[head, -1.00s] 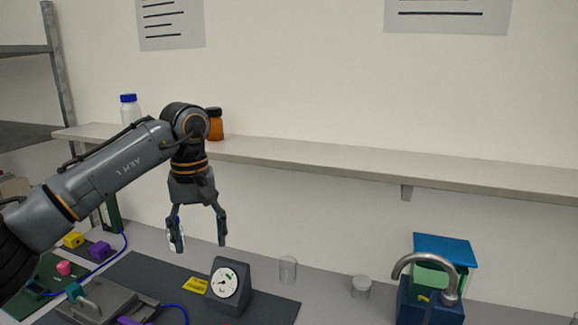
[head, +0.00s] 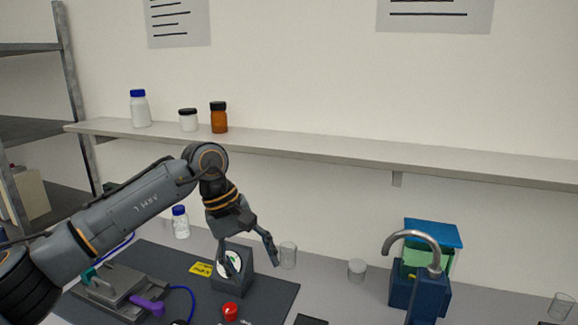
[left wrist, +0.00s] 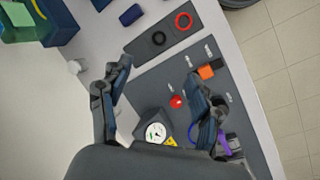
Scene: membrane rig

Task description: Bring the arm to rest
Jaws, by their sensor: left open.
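My left gripper (head: 250,257) is open and empty, with its two fingers spread. In the head view it hangs above the bench beside the dark gauge block (head: 240,281), and one finger covers part of the white dial. In the left wrist view the open fingers (left wrist: 160,103) spread over the dark mat (left wrist: 245,125), and the gauge dial (left wrist: 155,132) shows between them. My left arm comes in from the left, bent at the elbow. My right gripper is in neither view.
A red button (head: 230,311), a purple lever (head: 147,305) and a grey clamp rig (head: 100,290) are on the mat. Glass vessels (head: 288,255) stand behind. A blue unit with a tap (head: 403,290) is at right. A shelf (head: 300,153) with bottles crosses above the bench.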

